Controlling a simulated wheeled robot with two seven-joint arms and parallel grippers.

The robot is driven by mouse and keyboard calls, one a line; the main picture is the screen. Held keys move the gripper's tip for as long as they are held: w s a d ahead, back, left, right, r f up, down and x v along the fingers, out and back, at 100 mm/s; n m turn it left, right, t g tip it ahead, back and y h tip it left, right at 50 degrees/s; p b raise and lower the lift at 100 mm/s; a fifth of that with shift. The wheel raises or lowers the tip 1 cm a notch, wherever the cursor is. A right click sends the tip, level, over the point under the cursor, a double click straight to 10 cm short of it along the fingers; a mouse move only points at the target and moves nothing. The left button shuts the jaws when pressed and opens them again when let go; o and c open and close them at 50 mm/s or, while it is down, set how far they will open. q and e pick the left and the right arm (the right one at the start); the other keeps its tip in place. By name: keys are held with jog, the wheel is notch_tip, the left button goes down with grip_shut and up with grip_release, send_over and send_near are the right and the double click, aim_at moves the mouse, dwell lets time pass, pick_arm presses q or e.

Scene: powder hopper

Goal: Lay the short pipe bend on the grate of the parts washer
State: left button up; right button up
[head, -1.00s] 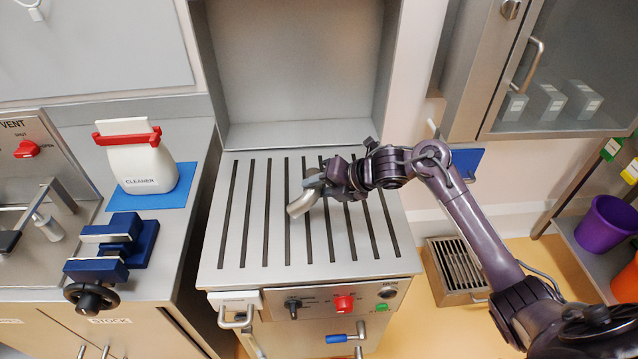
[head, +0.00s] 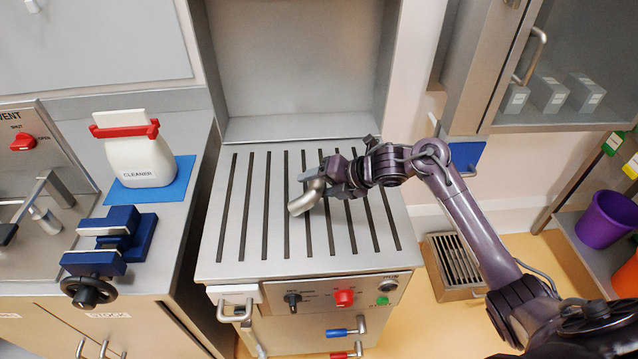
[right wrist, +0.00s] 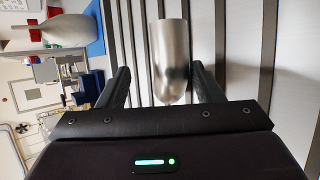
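The short pipe bend (head: 304,201), a bare metal elbow, lies on the slotted grate (head: 265,255) of the parts washer, right of the grate's middle. My right gripper (head: 328,173) is at its upper right end, low over the slats. In the right wrist view the bend (right wrist: 170,60) shows between the two spread fingers of my right gripper (right wrist: 160,78). A gap shows at the left finger; the right finger is close to the bend, and I cannot tell whether they touch. My left gripper is not in view.
A cleaner bottle (head: 138,160) on a blue mat and a blue vise (head: 110,245) stand on the left counter. The washer's tall back panel (head: 295,70) rises behind the grate. Knobs and handles line its front. The grate's left half is clear.

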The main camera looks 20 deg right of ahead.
jog(key=b+v, duration=0.1)
jog(key=v, duration=0.6)
jog(key=shift+s+d+r, duration=0.2)
jog(key=shift+d+r, duration=0.05)
dwell(0.8)
